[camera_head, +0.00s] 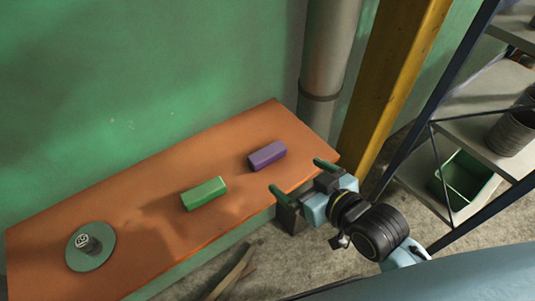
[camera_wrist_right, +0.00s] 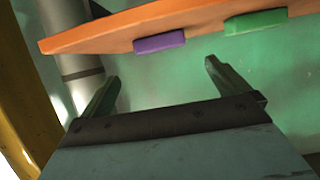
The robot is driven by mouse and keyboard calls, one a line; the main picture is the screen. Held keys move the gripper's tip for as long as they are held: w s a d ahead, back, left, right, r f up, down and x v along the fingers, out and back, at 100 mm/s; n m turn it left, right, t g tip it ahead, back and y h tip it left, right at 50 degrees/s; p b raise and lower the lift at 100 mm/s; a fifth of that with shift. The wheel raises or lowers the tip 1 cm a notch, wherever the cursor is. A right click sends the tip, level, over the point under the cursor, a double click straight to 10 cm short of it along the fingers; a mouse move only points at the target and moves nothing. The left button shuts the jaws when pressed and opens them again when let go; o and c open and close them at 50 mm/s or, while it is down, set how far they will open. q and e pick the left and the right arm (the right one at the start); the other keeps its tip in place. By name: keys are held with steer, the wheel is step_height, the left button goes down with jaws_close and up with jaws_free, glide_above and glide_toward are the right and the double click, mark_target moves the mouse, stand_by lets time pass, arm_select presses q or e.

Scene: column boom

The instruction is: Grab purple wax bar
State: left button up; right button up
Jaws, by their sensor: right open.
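The purple wax bar (camera_head: 267,155) lies on the orange table (camera_head: 150,192), toward its right end in the head view. It also shows near the top of the right wrist view (camera_wrist_right: 160,42). My right gripper (camera_head: 299,176) is open and empty, with its green fingers apart. In the head view it is to the right of and a little below the bar, near the table's front edge, not touching the bar. In the right wrist view the bar appears beyond the fingertips (camera_wrist_right: 161,70), between them in width. My left gripper is not in view.
A green bar (camera_head: 204,193) lies left of the purple one. A grey pipe, yellow column (camera_head: 393,85) and metal shelf (camera_head: 470,130) stand on the right.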

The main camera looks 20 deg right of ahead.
glide_toward(269, 153)
steer(key=x, duration=0.4)
steer(key=shift+a+f, duration=0.1)
steer(key=shift+f, duration=0.4)
steer(key=shift+r+b+x, duration=0.2)
steer(key=shift+b+x, duration=0.05)
steer(key=shift+x, duration=1.2)
steer(key=shift+r+b+x, duration=0.2)
steer(key=shift+x, duration=1.25)
steer(key=shift+w, duration=0.15)
steer(key=shift+c, duration=0.3)
steer(key=c, duration=0.8)
